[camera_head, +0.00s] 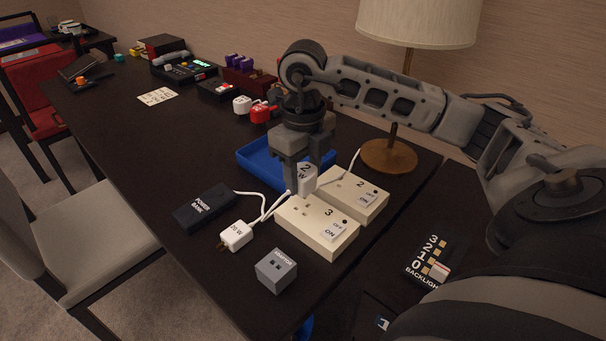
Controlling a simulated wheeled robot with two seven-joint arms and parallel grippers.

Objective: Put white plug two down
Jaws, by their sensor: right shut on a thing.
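My right gripper (302,180) points down above the cream socket boxes. It is shut on a white plug marked 2 (307,174), with a white cable hanging from it. The plug is just above or at the left end of the socket box marked 2 (355,198); I cannot tell whether it touches. The socket box marked 3 (318,226) lies in front, with its two-hole outlet bare. Another white plug marked 70 W (235,235) lies on the table to the left, prongs out. My left gripper is not in view.
A black power bank (204,208), a grey box (276,271) and a blue tray (258,163) lie around the sockets. A lamp (389,154) stands behind. A backlight slider panel (432,262) is at right. The table's left middle is clear.

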